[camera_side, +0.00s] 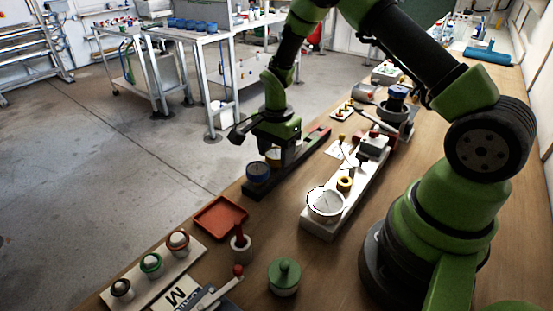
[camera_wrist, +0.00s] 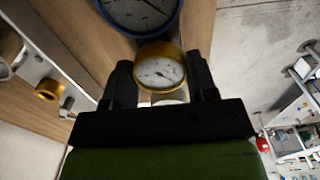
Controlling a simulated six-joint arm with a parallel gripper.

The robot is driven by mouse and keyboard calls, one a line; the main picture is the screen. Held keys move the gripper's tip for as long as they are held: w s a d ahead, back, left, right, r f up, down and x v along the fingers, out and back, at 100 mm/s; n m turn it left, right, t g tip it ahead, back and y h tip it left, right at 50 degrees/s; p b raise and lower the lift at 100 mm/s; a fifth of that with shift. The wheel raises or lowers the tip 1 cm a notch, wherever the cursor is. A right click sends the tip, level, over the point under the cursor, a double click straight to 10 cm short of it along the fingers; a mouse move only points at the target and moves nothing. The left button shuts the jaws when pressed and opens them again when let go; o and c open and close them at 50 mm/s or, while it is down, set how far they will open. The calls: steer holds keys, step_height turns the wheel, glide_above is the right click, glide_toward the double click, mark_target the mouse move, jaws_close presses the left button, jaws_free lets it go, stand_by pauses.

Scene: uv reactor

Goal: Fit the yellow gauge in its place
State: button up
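The yellow gauge (camera_wrist: 160,72), with a white dial, sits between the two fingers of my gripper (camera_wrist: 161,75) in the wrist view. The fingers are apart, one on each side close to its rim; I cannot tell whether they press on it. In the side view my gripper (camera_side: 282,155) points down over a black rack (camera_side: 306,152), with the yellow gauge (camera_side: 272,156) partly hidden at its fingers. A light-coloured panel block (camera_side: 318,228) stands to the right, with a large white dial (camera_side: 325,204) and a yellow ring (camera_side: 344,184) on it.
A blue gauge (camera_side: 257,174) stands beside the yellow one on the rack and fills the top of the wrist view (camera_wrist: 140,12). A red tray (camera_side: 220,217), a green knobbed part (camera_side: 284,277) and a board with several ringed parts (camera_side: 150,265) lie in front. Bare table separates rack and panel.

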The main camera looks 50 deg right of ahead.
mark_target(276, 153)
steer(key=shift+r, duration=2.25)
steer(key=shift+s+r, duration=0.1)
steer(key=s+r, duration=0.2)
steer(key=s, duration=0.3)
steer(key=s+d+r, duration=0.1)
steer(key=s+r, duration=0.2)
steer(key=s, duration=0.2)
steer(key=s+d+r, duration=0.1)
steer(key=s+r, duration=0.1)
steer(key=s, duration=0.3)
steer(key=shift+s+r, duration=0.2)
steer(key=shift+s, duration=0.2)
steer(key=shift+f, duration=2.95)
steer(key=shift+f, duration=1.5)
